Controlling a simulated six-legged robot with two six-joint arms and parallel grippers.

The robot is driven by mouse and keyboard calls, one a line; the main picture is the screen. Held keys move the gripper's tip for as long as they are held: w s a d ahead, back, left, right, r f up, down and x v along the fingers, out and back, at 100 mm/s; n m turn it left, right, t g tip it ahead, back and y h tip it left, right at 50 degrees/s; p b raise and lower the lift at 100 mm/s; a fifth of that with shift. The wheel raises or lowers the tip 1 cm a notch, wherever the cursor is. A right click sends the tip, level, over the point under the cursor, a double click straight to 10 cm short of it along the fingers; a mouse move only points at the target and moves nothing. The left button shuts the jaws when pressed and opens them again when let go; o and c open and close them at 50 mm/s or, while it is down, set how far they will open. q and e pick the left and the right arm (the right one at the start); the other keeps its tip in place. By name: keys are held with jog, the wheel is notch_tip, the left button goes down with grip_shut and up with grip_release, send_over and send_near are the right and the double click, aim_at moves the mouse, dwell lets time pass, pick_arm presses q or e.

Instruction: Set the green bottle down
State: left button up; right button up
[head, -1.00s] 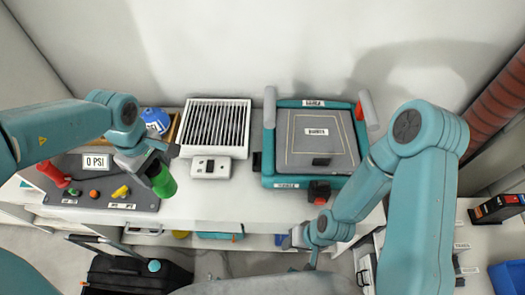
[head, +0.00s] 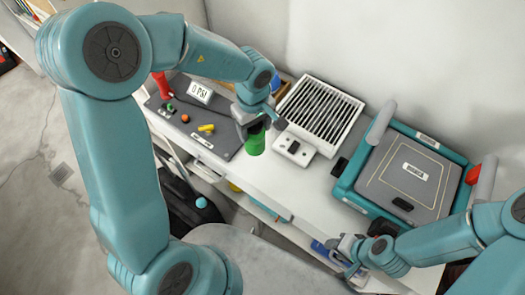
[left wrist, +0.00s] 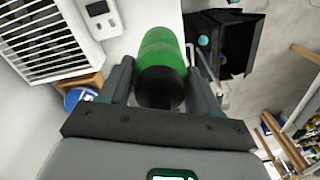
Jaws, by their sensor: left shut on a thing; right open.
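The green bottle (head: 255,142) is between the fingers of my left gripper (head: 252,118). In the left wrist view the green bottle (left wrist: 163,48) shows its dark end towards the camera, with a finger on each side, and the left gripper (left wrist: 155,80) is shut on it. In the head view the bottle overlaps the white worktop (head: 270,185), between the grey control panel and the white grille unit. I cannot tell whether its far end touches the worktop. My right gripper (head: 345,252) is open and empty near the worktop's front edge.
The grey control panel (head: 180,125) with knobs and a "0 PSI" display lies left. The white grille unit (head: 321,108) stands right of the bottle, then a teal-framed grey box (head: 410,175). A black case (head: 190,210) stands below the front edge.

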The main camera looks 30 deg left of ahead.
aim_at(255, 149)
pick_arm(q)
notch_tip(255, 149, down, 10)
jog(key=shift+w+f+b, duration=0.1)
jog(key=shift+f+b, duration=0.05)
jog(key=shift+b, duration=0.55)
jog(key=shift+s+a+f, duration=0.1)
jog(key=shift+s+f, duration=0.1)
jog(key=shift+f, duration=0.3)
notch_tip(255, 149, down, 4)
jog(key=shift+r+b, duration=0.25)
jog(key=shift+b, duration=0.25)
jog(key=o, duration=1.2)
jog(key=shift+w+f, duration=0.15)
jog(key=shift+w, duration=0.05)
jog(key=shift+o, duration=0.2)
jog(key=shift+s, duration=0.1)
